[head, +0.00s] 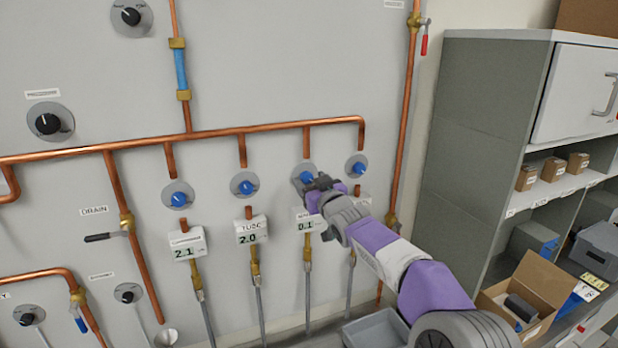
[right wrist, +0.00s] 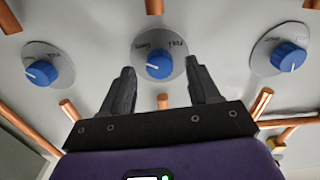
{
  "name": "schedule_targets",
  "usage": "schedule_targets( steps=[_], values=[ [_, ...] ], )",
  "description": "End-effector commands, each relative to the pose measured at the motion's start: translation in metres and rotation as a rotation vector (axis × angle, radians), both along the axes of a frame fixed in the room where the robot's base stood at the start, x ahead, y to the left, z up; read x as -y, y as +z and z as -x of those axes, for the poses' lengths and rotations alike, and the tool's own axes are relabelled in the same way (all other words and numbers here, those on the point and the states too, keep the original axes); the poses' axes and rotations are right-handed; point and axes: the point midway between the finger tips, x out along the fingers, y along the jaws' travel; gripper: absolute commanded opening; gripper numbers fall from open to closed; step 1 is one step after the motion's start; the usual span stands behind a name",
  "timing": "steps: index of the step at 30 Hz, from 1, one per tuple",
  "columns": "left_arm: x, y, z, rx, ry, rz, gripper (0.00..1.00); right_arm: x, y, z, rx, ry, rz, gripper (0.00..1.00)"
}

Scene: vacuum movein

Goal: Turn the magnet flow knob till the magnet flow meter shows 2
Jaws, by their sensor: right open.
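A row of blue knobs on round grey plates runs along the wall panel. My right gripper (head: 314,183) is at the third knob (head: 306,174) from the left. In the right wrist view the open gripper (right wrist: 161,68) has one finger on either side of that knob (right wrist: 159,64); I cannot tell whether they touch it. The meter (head: 304,226) below this knob shows 0.1; its label is partly hidden by my arm and too small to read surely. My left gripper is not in view.
Neighbouring blue knobs (head: 245,185) (head: 358,167) sit close on both sides. The tube meter (head: 252,232) shows 2.0 and the leftmost meter (head: 188,246) 2.1. Copper pipes (head: 240,130) run above and between. A grey cabinet (head: 480,140) and open carton (head: 530,290) stand right.

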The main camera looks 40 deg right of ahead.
Motion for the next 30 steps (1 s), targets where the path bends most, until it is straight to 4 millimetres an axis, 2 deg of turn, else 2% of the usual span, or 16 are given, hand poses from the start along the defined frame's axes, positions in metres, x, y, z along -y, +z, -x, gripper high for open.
schedule_targets(
  steps=[5, 14, 17, 25, 30],
  values=[
    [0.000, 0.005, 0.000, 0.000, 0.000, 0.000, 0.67, 0.003, 0.001, -0.014, 0.000, 0.000, 0.000, 0.61],
    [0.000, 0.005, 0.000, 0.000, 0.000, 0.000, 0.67, 0.004, 0.000, -0.016, 0.000, 0.000, 0.000, 0.61],
    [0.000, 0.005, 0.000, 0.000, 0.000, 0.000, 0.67, 0.004, 0.000, -0.016, 0.000, 0.000, 0.000, 0.49],
    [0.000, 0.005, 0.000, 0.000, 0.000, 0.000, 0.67, 0.004, 0.000, -0.016, 0.001, 0.000, 0.000, 0.07],
    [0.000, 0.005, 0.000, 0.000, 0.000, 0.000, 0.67, 0.004, 0.000, -0.016, 0.000, 0.000, 0.006, 0.05]
  ],
)
